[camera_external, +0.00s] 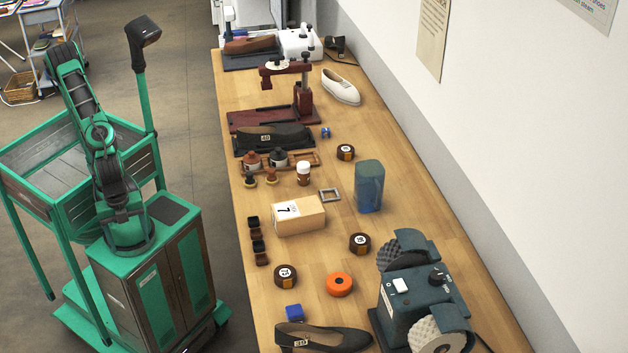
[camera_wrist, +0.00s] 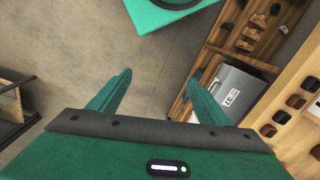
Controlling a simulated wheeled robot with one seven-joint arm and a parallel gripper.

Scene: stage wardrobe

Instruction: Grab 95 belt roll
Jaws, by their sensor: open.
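Three dark brown belt rolls with white number labels lie flat on the long wooden table in the external view. One (camera_external: 346,152) is at mid-table behind the blue tumbler, one (camera_external: 360,243) is right of centre beside the grinder, and one (camera_external: 285,275) is nearer the front left. The labels are too small for me to read surely, so I cannot tell which is 95. My gripper (camera_wrist: 158,84) is open and empty in the wrist view, pointing down over the floor beside the table, away from the rolls. Its fingers are hard to make out in the external view.
On the table (camera_external: 398,200), an orange roll (camera_external: 339,284), a cardboard box (camera_external: 299,215), a blue tumbler (camera_external: 369,187) and a green grinder (camera_external: 419,292) stand around the rolls. Shelving with a grey box (camera_wrist: 228,91) shows below the table edge.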

